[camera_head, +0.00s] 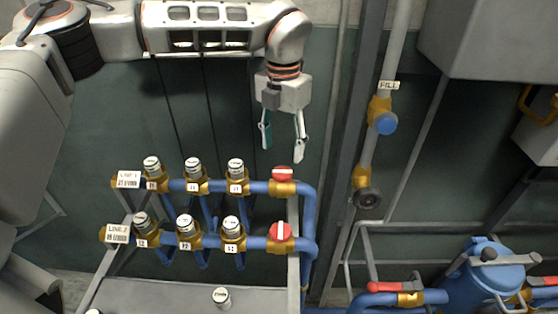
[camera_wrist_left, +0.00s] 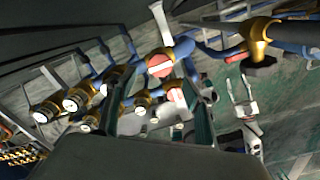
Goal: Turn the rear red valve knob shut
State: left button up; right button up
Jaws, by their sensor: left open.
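The rear red valve knob (camera_head: 283,173) sits on a brass valve at the right end of the upper blue pipe, marked LINE 1. A pale bar on its face looks roughly level. The front red valve knob (camera_head: 280,231), on the LINE 2 pipe, has an upright white bar. My left gripper (camera_head: 283,151) is open and empty, fingers pointing down, just above the rear knob and apart from it in the head view. The left wrist view shows a larger red knob (camera_wrist_left: 160,66) and a smaller one (camera_wrist_left: 176,97) between the fingers; which is which is unclear.
Several white-capped brass fittings (camera_head: 193,168) line both pipes to the left. A grey post (camera_head: 355,150) and a pipe with a blue FILL knob (camera_head: 385,123) stand to the right. A blue tank (camera_head: 485,275) and a red-handled valve (camera_head: 395,288) are at lower right.

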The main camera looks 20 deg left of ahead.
aim_at(282, 171)
pick_arm(q)
jog(key=shift+s+f+p, duration=0.1)
jog(key=shift+f+p, duration=0.35)
jog(key=shift+f, duration=3.1)
jog(key=c, duration=1.1)
